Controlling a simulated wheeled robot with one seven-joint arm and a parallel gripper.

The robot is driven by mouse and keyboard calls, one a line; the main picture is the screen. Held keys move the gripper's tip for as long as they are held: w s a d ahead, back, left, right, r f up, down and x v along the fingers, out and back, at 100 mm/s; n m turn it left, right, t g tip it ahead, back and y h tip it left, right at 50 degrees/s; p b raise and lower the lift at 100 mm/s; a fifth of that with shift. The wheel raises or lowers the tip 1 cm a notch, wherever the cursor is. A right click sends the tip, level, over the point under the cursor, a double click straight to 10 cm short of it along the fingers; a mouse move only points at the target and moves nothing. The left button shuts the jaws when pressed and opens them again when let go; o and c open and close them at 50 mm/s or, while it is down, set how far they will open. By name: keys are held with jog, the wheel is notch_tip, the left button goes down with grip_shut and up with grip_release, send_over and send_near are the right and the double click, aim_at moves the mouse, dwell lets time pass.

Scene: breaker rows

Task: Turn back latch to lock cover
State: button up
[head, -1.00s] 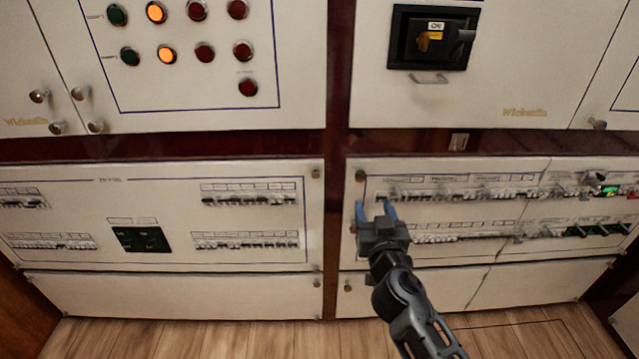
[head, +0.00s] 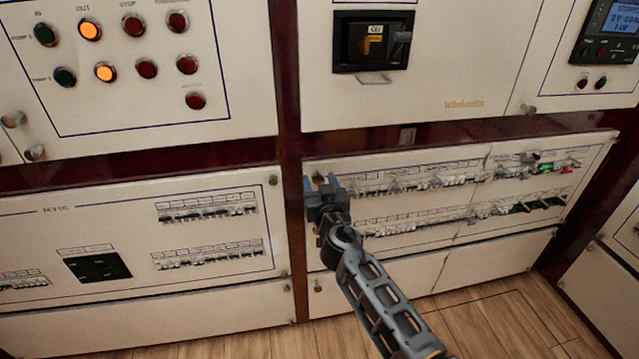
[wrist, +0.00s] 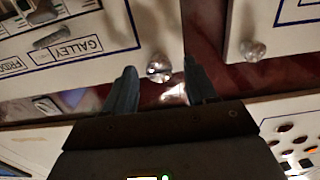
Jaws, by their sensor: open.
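The latch is a small round metal knob (wrist: 158,70) at the corner of the white cover (wrist: 70,88) marked GALLEY. In the wrist view it shows between my two fingers. My gripper (head: 320,182) is open, with its blue-grey fingertips at the upper left corner of the lower right cover (head: 440,228) in the head view. In the wrist view the left finger of my gripper (wrist: 159,66) and the right finger stand on either side of the knob, with gaps visible. I cannot tell how deep the fingers reach around it. My gripper mostly hides the knob in the head view.
A similar knob (head: 273,180) sits on the neighbouring left cover (head: 120,215), across a dark red post (head: 290,100). It also shows in the wrist view (wrist: 252,50). Breaker rows (head: 420,183) line the right cover. A black switch (head: 373,42) is above. Wooden floor (head: 490,315) lies below.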

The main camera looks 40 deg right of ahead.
jog(key=c, duration=1.1)
jog(key=shift+o, duration=0.2)
jog(key=shift+n, duration=0.3)
jog(key=n+b, duration=0.1)
jog(key=n, duration=0.3)
jog(key=shift+a+f+b, duration=0.1)
jog(key=shift+b, duration=0.25)
jog(key=n, duration=0.4)
jog(key=shift+n+b, duration=0.3)
jog(key=shift+n, duration=0.1)
jog(key=n, duration=0.4)
jog(key=shift+n, duration=0.3)
jog(key=shift+a+f+n, duration=0.1)
jog(key=shift+n, duration=1.8)
